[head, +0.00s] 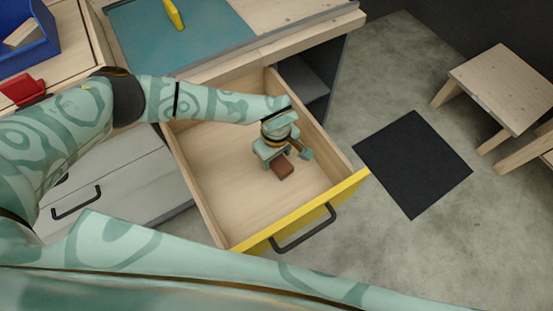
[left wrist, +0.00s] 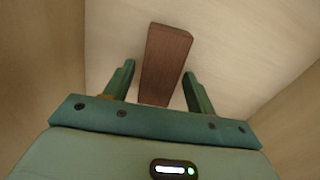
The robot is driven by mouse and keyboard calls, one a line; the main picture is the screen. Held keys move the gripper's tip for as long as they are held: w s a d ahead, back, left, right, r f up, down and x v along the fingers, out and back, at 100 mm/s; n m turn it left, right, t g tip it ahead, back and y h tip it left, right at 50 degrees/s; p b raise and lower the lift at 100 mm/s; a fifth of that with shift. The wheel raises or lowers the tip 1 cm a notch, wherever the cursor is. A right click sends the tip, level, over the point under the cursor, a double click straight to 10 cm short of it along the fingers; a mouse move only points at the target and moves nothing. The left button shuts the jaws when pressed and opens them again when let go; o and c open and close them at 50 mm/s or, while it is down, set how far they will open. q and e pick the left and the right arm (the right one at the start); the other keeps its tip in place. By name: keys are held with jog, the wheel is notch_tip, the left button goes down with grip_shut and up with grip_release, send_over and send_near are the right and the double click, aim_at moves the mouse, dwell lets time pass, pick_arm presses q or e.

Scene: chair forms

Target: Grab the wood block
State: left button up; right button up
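The wood block (head: 282,167) is a dark reddish-brown piece lying on the bottom of the open drawer (head: 215,190). In the left wrist view the wood block (left wrist: 165,62) shows as a long bar, its near end between my fingers. My left gripper (head: 287,160) reaches down into the drawer. In the left wrist view my left gripper (left wrist: 158,80) is open, with one finger on each side of the block and gaps to it. My right gripper does not show in either view.
The drawer has wooden side walls and a yellow front (head: 345,192) with a dark handle (head: 303,232). A workbench with a teal mat (head: 180,35) stands behind. A blue bin (head: 30,40) is at upper left. A wooden stool (head: 505,85) and black floor mat (head: 412,163) are right.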

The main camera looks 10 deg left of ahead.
pick_arm(q)
jog(key=c, duration=0.7)
jog(key=shift+c, duration=0.2)
